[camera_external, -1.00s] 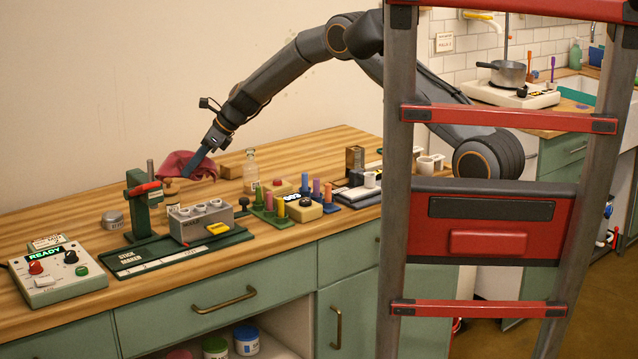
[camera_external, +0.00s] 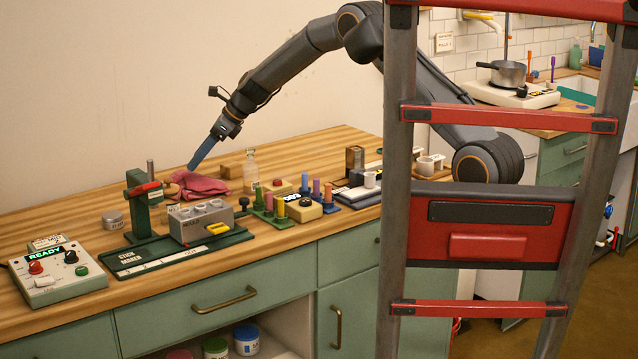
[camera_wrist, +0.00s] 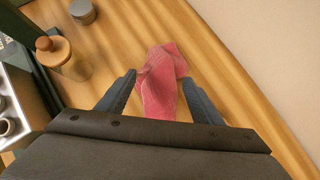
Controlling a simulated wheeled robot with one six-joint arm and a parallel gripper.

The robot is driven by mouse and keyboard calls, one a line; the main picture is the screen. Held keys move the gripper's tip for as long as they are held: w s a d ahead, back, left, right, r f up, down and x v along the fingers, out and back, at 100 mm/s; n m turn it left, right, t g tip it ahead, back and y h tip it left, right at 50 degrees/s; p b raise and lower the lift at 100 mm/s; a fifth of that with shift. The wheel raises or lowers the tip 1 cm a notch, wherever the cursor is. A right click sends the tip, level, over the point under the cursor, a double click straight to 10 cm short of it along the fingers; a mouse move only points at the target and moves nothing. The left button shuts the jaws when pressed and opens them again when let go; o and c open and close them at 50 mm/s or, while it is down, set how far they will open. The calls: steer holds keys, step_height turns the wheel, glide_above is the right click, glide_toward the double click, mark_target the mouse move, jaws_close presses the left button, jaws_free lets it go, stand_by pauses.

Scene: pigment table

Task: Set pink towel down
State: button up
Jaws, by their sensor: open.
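The pink towel (camera_external: 201,186) lies crumpled on the wooden table, behind the green stick maker press. It also shows in the wrist view (camera_wrist: 161,82), flat on the wood and between and beyond my fingertips. My gripper (camera_external: 195,165) is above the towel, with its blue fingers pointing down and to the left. In the wrist view my gripper (camera_wrist: 160,90) has its two fingers spread wide apart, with nothing held between them. The towel seems apart from the fingers.
The green press (camera_external: 141,200) and grey mould block (camera_external: 200,222) stand in front of the towel. A wooden block (camera_external: 231,171) and a clear bottle (camera_external: 250,170) are to its right. A corked jar (camera_wrist: 62,55) is left in the wrist view. The table behind is clear.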

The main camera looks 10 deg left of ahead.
steer(key=shift+b+v, duration=0.3)
steer(key=shift+v, duration=1.5)
steer(key=w+d+r+n+t, duration=0.2)
steer(key=w+d+r, duration=0.2)
steer(key=w+d, duration=0.25)
steer(key=w+d+n+t+h+p, duration=0.1)
steer(key=w+d+n+h+p, duration=0.15)
steer(key=d, duration=1.15)
steer(key=w+d+n+h+p, duration=0.1)
steer(key=w+d+n, duration=0.15)
steer(key=d, duration=1.05)
steer(key=s+d+n+h+p, duration=0.1)
steer(key=s+d+n, duration=0.25)
steer(key=d, duration=0.75)
steer(key=s+d+n+h+p, duration=0.2)
steer(key=s+d, duration=0.2)
steer(key=d, duration=0.7)
steer(key=s+d+n+h+p, duration=0.1)
steer(key=s+d+n, duration=0.3)
steer(key=s+d, duration=0.8)
steer(key=d, duration=0.3)
steer(key=shift+n+p, duration=0.35)
steer(key=shift+p, duration=0.05)
